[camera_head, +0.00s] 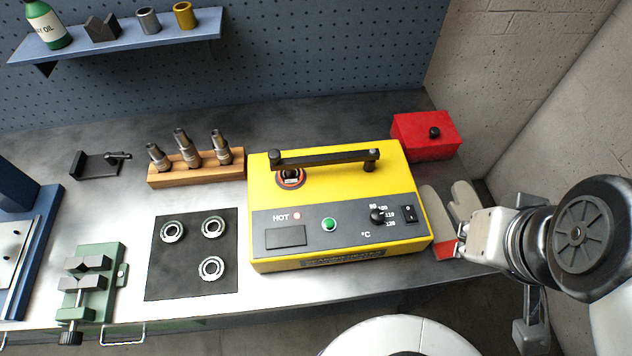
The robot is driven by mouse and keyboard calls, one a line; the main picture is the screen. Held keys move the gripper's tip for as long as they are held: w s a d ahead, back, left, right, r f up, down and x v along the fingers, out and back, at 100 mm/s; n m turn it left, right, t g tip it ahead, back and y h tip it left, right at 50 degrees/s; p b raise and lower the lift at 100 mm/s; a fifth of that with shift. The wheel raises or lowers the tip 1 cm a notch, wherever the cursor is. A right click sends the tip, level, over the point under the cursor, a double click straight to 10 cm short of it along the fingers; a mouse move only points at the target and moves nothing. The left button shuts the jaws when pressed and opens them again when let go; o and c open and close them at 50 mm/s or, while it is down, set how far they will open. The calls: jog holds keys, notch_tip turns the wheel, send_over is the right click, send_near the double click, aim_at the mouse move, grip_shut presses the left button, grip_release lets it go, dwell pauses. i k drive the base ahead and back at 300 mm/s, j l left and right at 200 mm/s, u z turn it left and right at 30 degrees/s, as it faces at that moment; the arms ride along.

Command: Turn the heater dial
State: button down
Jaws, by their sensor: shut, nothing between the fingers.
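The heater is a yellow box (262,222) with a dark front panel and a black top handle. Its black dial (377,216) sits at the right of the panel, among white temperature numbers and above a °C mark. The dial's pointer is too small to read. My gripper (462,248) is at the right, beside the heater's right end and apart from the dial. It is shut and empty, and seen partly from behind, over the glove's edge.
A green button (329,225), a HOT lamp (296,216) and a black switch (403,214) share the panel. Grey gloves (465,201) lie right of the heater, a red box (426,139) behind. A dark mat (190,265) with rings lies left.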

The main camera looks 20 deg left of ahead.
aim_at(377, 216)
jog(key=j+u, duration=0.1)
jog(key=u, duration=0.3)
jog(key=k+j+u, duration=0.1)
jog(key=u, duration=0.3)
jog(key=z, duration=0.5)
